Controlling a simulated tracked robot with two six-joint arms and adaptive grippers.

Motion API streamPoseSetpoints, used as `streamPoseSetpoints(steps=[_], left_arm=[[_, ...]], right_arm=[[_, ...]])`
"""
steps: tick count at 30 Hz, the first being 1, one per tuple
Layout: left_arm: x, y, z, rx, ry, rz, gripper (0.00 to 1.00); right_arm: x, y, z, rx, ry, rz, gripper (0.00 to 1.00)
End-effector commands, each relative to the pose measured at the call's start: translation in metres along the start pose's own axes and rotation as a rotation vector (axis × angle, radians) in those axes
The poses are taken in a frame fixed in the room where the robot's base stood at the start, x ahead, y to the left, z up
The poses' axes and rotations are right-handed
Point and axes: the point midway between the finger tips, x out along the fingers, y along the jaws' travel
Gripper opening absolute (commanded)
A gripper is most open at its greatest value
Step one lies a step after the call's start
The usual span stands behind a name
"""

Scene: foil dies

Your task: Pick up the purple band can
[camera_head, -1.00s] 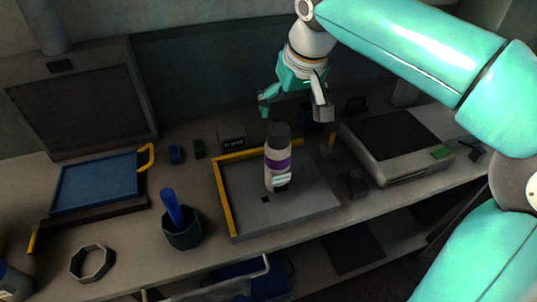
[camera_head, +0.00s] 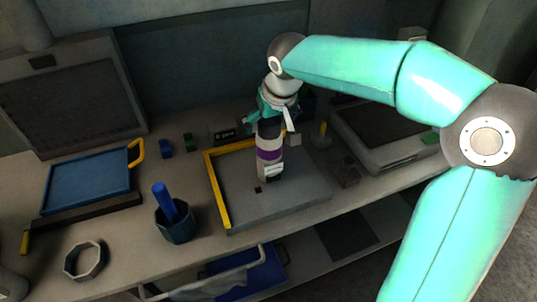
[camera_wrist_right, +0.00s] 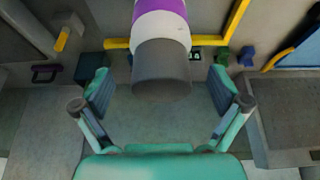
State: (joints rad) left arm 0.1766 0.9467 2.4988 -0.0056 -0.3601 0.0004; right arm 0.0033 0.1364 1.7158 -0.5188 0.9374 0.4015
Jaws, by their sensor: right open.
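The purple band can (camera_head: 268,155) stands upright on the grey board with yellow edges (camera_head: 285,205) in the head view. It has a white body, a purple band and a dark top. My right gripper (camera_head: 270,128) is at the can's top, coming from above and behind. In the right wrist view the can (camera_wrist_right: 160,40) shows its dark cap between and just beyond the open fingers of my right gripper (camera_wrist_right: 160,95). Both fingers are apart from the can there. My left gripper is not in view.
A dark cup with a blue rod (camera_head: 174,222) stands left of the board. A blue tray (camera_head: 88,183) and a ring (camera_head: 84,261) lie further left. A grey flat device (camera_head: 380,140) is at right. Small blue and green blocks (camera_head: 188,142) stand behind.

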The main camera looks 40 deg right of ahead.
Motion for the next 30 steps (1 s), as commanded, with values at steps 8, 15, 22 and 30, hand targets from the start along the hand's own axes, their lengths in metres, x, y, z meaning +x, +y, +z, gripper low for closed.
streamPoseSetpoints(steps=[8, 15, 22, 30], left_arm=[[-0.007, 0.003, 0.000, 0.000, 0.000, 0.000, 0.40], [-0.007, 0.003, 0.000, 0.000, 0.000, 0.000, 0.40], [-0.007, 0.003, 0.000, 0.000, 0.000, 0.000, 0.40], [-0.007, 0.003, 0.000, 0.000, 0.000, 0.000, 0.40]], right_arm=[[0.036, -0.001, 0.005, 0.001, -0.004, 0.001, 0.98], [0.040, -0.001, 0.005, 0.001, 0.000, 0.001, 0.98], [0.040, -0.001, 0.005, 0.001, -0.001, 0.001, 0.68], [0.040, -0.001, 0.004, 0.000, -0.001, 0.001, 0.23]])
